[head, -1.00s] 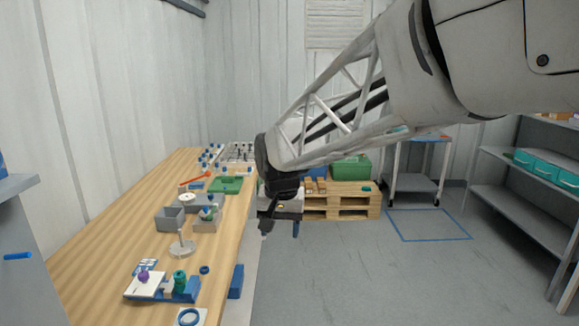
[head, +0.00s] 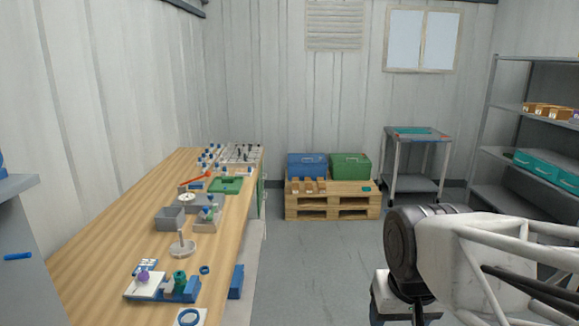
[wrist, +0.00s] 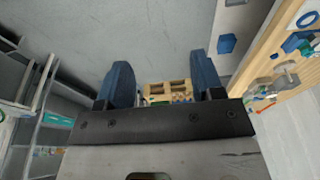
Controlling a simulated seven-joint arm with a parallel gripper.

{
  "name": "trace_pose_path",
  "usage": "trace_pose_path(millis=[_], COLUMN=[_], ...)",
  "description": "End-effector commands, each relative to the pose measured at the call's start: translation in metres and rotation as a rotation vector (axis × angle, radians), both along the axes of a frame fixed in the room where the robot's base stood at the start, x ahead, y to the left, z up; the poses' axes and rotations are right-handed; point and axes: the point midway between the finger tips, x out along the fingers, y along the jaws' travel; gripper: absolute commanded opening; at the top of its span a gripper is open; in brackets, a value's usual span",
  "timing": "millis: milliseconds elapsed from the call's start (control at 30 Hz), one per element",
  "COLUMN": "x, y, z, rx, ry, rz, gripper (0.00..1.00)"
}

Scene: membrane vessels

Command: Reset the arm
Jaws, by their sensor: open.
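My gripper shows in the wrist view (wrist: 163,85) as two blue fingers set wide apart, with nothing between them. Through the gap I see the floor and the distant wooden pallet (wrist: 165,92). In the head view my arm is low at the lower right, over the floor and well clear of the workbench (head: 120,235). The fingers themselves are not clearly seen in the head view.
The bench on the left carries a grey bin (head: 169,219), a green tray (head: 225,185), a small stand (head: 182,245) and a blue fixture (head: 180,291). A pallet (head: 332,205) with blue and green crates, a trolley (head: 416,165) and shelves (head: 530,145) stand behind. Floor between is clear.

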Motion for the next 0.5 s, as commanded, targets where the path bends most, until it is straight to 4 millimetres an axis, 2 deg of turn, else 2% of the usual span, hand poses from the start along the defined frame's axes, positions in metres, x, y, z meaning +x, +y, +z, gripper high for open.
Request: trace_pose_path(millis=[100, 200, 500], x=[-0.020, -0.029, -0.035], y=[-0.009, -0.013, -0.015], z=[-0.007, -0.012, -0.015], rx=[-0.006, -0.010, -0.011], ry=[-0.009, -0.013, -0.014], rz=[-0.001, 0.001, 0.003], gripper=[0.61, 0.61, 0.61])
